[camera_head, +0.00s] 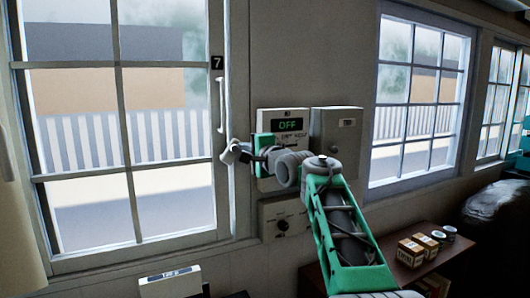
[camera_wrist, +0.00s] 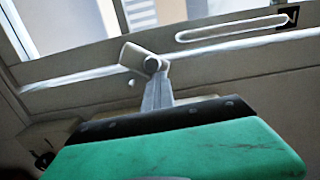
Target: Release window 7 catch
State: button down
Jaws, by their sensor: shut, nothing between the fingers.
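Window 7 (camera_head: 120,130) is at the left of the head view, with a black label 7 (camera_head: 217,62) on its right frame. Its catch (camera_head: 230,153) is a small pale block on the right frame, below a white upright handle (camera_head: 222,105). In the wrist view, the catch (camera_wrist: 133,58) is a tilted pale block with a dark round pivot, in front of the fingertips. My gripper (camera_head: 245,154) is shut and empty, with its tips right at the catch. It also shows in the wrist view (camera_wrist: 155,80). I cannot tell whether the tips touch the catch.
A wall box reading OFF (camera_head: 290,124) is close behind my gripper, with a grey box (camera_head: 336,135) to its right and a knob panel (camera_head: 283,218) below. Another window (camera_head: 420,100) is to the right. A brown shelf (camera_head: 375,270) with small boxes stands lower right.

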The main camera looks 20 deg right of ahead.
jog(key=shift+a+r+n, duration=0.1)
jog(key=shift+a+n, duration=0.15)
jog(key=shift+n, duration=0.25)
jog(key=shift+d, duration=0.15)
dwell(1.0)
jog(key=s+d+b, duration=0.3)
jog(key=s+d, duration=0.3)
jog(key=s, duration=0.4)
jog(key=shift+f, duration=0.3)
